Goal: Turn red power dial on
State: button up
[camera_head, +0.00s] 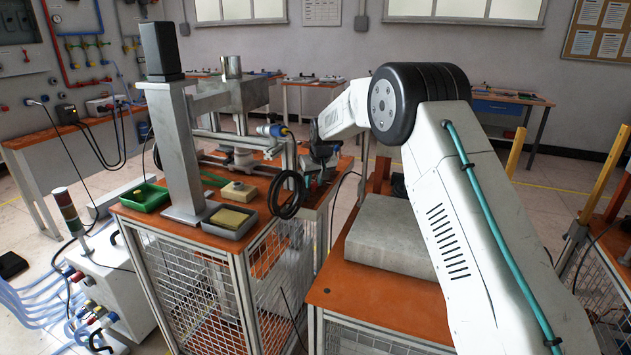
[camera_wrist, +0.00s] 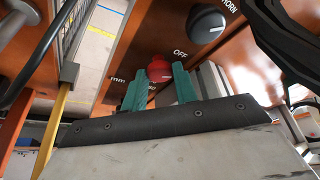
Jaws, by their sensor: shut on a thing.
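The red power dial (camera_wrist: 159,69) shows in the wrist view on an orange panel, with the printed word OFF close beside it. My gripper (camera_wrist: 160,85) has two green fingers, one on each side of the dial, and is shut on it. The fingertips hide the dial's sides, and I cannot tell which way its mark points. In the head view my gripper (camera_head: 318,165) is a dark shape at the right side of the orange workbench (camera_head: 190,232); the dial is hidden there.
A larger black dial (camera_wrist: 205,24) sits on the same panel, above and right of the red one. A grey block (camera_head: 390,236) lies on the orange table below my arm. A green tray (camera_head: 145,197) stands at the left.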

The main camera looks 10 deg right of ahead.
jog(key=shift+a+m+h, duration=0.15)
jog(key=shift+m+h, duration=0.75)
jog(key=shift+m, duration=1.3)
jog(key=o, duration=1)
jog(key=shift+c, duration=0.2)
jog(key=shift+r, duration=0.1)
jog(key=v, duration=0.7)
jog(key=shift+s+r, duration=0.2)
jog(key=shift+r, duration=0.1)
jog(key=shift+a, duration=0.1)
